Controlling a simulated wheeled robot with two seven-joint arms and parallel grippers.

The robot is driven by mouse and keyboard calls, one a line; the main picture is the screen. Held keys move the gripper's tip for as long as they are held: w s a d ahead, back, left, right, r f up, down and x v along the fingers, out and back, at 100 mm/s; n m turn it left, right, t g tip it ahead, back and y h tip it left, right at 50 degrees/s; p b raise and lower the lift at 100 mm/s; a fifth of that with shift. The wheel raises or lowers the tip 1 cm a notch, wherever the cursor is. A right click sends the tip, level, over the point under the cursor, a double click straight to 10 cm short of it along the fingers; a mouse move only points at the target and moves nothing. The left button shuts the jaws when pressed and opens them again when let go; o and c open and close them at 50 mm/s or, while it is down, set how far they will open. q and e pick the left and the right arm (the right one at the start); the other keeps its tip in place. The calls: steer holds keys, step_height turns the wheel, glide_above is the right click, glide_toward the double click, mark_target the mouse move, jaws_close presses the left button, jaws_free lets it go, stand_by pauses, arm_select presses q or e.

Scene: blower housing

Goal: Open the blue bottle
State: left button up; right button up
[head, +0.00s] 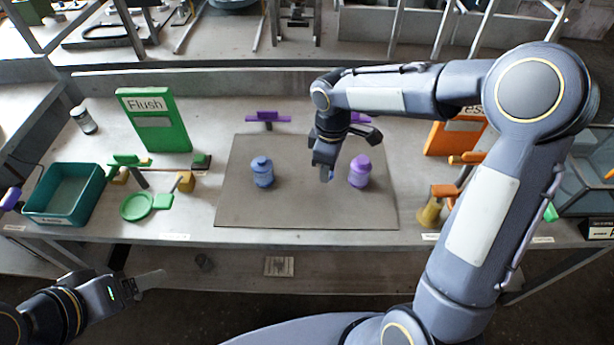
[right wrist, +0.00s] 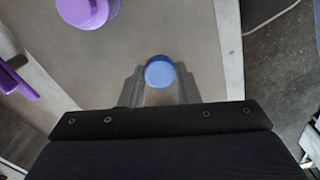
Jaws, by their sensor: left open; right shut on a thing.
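The blue bottle (head: 262,173) stands upright on the brown mat (head: 300,212), left of its middle. I cannot tell clearly whether its neck is bare. My right gripper (head: 326,174) is to the right of the bottle, apart from it, pointing down over the mat. It is shut on a small round blue cap (right wrist: 160,71), which shows between the fingertips in the right wrist view (right wrist: 160,86). My left gripper (head: 150,281) is open and empty, low at the left, in front of the table edge.
A purple bottle (head: 360,172) stands on the mat just right of my right gripper. A teal bin (head: 66,193), green tools (head: 137,206) and a green "Flush" sign (head: 154,120) are at the left. An orange sign (head: 455,137) is at the right. The mat's front is clear.

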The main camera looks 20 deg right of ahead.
steer(key=s+a+r+n+b, duration=0.1)
steer(key=s+a+r+n, duration=0.15)
steer(key=n, duration=1.95)
glide_above(295, 185)
steer(key=f, duration=0.4)
steer(key=s+f, duration=0.1)
steer(key=f, duration=0.1)
steer(key=shift+d+f+b, duration=0.1)
steer(key=shift+f+b, duration=0.2)
steer(key=shift+f, duration=0.1)
steer(key=shift+w+f, duration=0.55)
steer(key=shift+f, duration=1.55)
steer(key=shift+f, duration=0.1)
steer(key=o, duration=1.1)
